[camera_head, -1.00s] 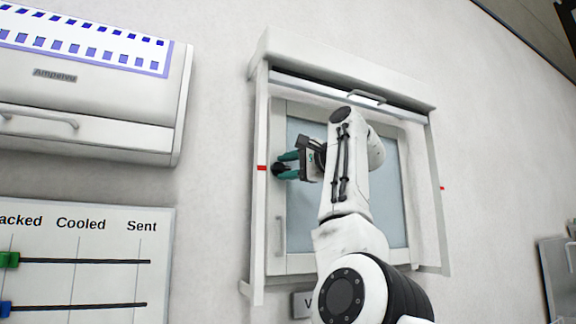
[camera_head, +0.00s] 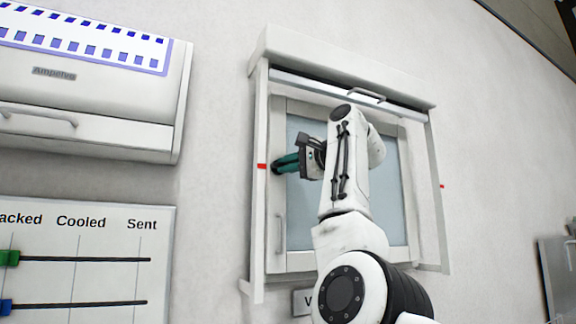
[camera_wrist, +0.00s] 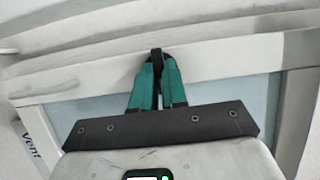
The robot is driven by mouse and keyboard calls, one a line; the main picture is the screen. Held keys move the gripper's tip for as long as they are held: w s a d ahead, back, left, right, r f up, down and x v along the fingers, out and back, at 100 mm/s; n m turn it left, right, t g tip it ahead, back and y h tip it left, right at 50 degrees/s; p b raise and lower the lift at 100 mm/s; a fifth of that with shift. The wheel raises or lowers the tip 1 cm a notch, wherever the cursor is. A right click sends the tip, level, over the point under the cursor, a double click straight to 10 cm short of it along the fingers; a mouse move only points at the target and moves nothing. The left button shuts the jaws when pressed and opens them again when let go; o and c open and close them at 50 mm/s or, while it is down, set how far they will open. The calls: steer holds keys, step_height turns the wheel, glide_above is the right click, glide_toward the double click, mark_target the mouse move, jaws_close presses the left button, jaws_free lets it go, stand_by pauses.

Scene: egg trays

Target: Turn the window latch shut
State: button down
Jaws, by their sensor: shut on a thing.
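The window (camera_head: 305,215) is a pale framed pane set in a white casing on the wall, and its sash looks closed. My gripper (camera_head: 278,166), with green fingers, is at the upper left side of the window frame. In the wrist view my gripper (camera_wrist: 157,68) is shut on the small black latch (camera_wrist: 156,54), whose tip shows between the fingertips against the white frame. Most of the latch is hidden by the fingers, so I cannot tell its exact angle.
A white handle (camera_head: 279,233) is on the window's left stile below my gripper. A rolled shutter bar (camera_head: 330,87) with a grip spans the top of the casing. A slider board (camera_head: 100,240) and a white cabinet (camera_head: 90,110) are on the wall at left.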

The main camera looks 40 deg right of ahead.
steer(key=shift+w+a+r+n+g+h+p, duration=0.15)
steer(key=shift+n+g+h+p, duration=0.7)
steer(key=shift+n+p, duration=1.5)
steer(key=shift+s+a+r+n+g+h+p, duration=0.15)
steer(key=shift+n+g+h+p, duration=0.7)
steer(key=shift+n+p, duration=1.45)
steer(key=shift+w+a+r+n+g+h+p, duration=0.15)
steer(key=shift+n+g+h+p, duration=0.7)
steer(key=shift+n+p, duration=1.5)
steer(key=shift+h+p, duration=0.35)
steer(key=shift+p, duration=0.1)
steer(key=c, duration=1.2)
jaws_free()
steer(key=shift+o, duration=0.2)
